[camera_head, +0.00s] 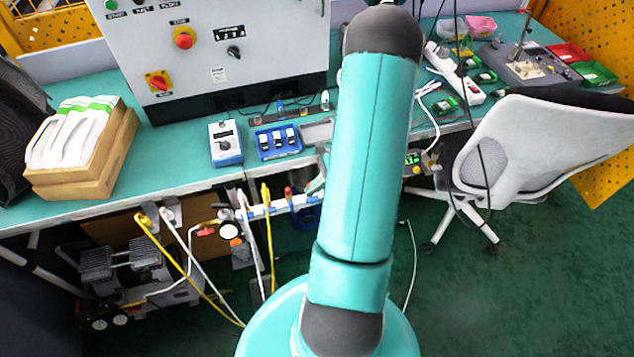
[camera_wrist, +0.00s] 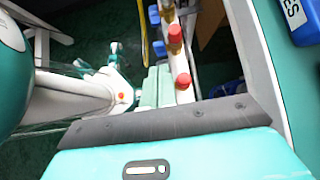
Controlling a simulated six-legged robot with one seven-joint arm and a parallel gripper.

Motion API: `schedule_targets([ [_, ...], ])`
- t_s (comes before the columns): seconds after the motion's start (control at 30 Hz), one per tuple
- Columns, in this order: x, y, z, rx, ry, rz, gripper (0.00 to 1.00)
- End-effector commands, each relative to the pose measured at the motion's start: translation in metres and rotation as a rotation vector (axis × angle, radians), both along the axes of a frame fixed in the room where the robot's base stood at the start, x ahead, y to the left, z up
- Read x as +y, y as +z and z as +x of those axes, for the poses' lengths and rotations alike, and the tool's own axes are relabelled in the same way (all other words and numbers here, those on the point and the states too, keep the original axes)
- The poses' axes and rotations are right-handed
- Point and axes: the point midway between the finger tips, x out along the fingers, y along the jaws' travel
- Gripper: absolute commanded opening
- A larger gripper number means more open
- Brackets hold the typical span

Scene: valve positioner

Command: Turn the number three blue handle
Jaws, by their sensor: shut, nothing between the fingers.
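A white pipe manifold (camera_head: 278,208) with blue parts runs below the bench's front edge in the head view. In the wrist view, small blue handles (camera_wrist: 159,48) sit along the pipe's left side, with another blue handle above. Red caps (camera_wrist: 175,35) sit along the same pipe. I cannot tell which handle is number three. My gripper (camera_wrist: 158,86) shows pale green fingers, shut and empty, just left of the pipe and below the blue handles in the picture. Whether it touches anything is unclear. In the head view my arm mostly hides the gripper.
The bench (camera_head: 185,190) overhangs the pipes. A gauge (camera_head: 231,231), a yellow hose (camera_head: 266,215) and other hoses hang nearby. A white office chair (camera_head: 530,145) stands at right. Green floor (camera_head: 540,290) at lower right is clear.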

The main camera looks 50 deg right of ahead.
Motion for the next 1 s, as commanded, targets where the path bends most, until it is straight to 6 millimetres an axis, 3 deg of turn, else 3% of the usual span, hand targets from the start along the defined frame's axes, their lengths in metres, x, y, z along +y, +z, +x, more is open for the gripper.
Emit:
schedule_targets([
  [0.3,0.029,-0.032,0.019,0.001,0.004,0.000,0.00],
  [1.0,0.034,-0.032,0.022,0.024,0.005,-0.039,0.00],
])
